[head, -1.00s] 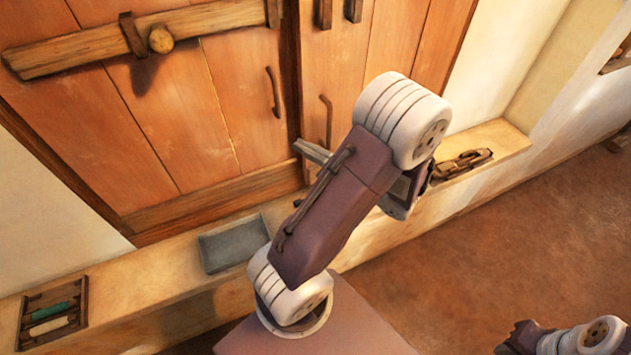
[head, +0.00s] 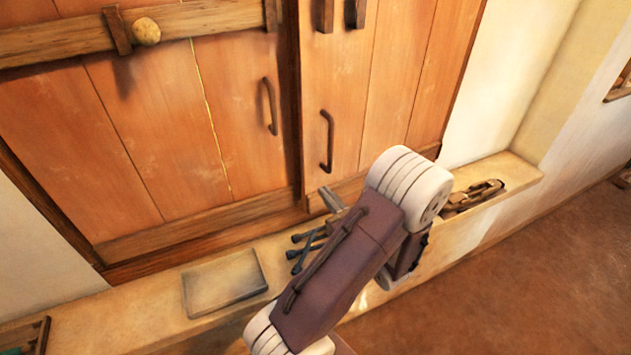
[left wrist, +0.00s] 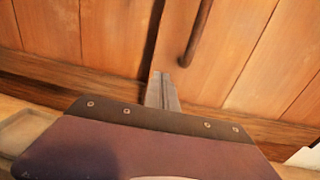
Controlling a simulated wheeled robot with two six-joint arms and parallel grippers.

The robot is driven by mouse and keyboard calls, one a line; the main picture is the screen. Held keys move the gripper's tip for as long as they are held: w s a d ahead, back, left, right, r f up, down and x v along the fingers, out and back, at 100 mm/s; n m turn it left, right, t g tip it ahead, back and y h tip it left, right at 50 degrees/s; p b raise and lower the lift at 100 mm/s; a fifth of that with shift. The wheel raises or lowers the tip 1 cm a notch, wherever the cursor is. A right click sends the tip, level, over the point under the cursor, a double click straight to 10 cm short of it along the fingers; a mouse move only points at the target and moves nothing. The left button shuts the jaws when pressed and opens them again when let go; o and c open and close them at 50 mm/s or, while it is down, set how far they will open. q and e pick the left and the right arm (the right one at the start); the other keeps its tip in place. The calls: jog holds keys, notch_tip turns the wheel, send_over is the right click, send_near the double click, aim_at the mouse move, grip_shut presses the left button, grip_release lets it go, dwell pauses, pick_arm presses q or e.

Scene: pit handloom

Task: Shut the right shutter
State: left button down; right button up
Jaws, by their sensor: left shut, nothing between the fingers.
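The right shutter (head: 345,90) is a brown plank panel with a curved handle (head: 327,142) near its left edge. It looks nearly level with the left shutter (head: 150,130), with a dark seam between them; I cannot tell whether it is fully flush. My left gripper (head: 331,200) is shut and empty, just below the handle in the head view, partly hidden by my arm. In the left wrist view the shut fingers (left wrist: 162,92) point at the lower planks beside the seam, with the handle (left wrist: 195,35) above and to the right. My right gripper is out of view.
A wooden bar (head: 60,42) with a round knob crosses the left shutter. The sill below holds a grey tray (head: 225,282), dark metal tools (head: 308,243) and a dark wooden item (head: 475,194) at the right. The floor at the right is clear.

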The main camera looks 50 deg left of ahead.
aim_at(310, 175)
pick_arm(q)
jog(key=x, duration=0.6)
jog(key=shift+p, duration=0.35)
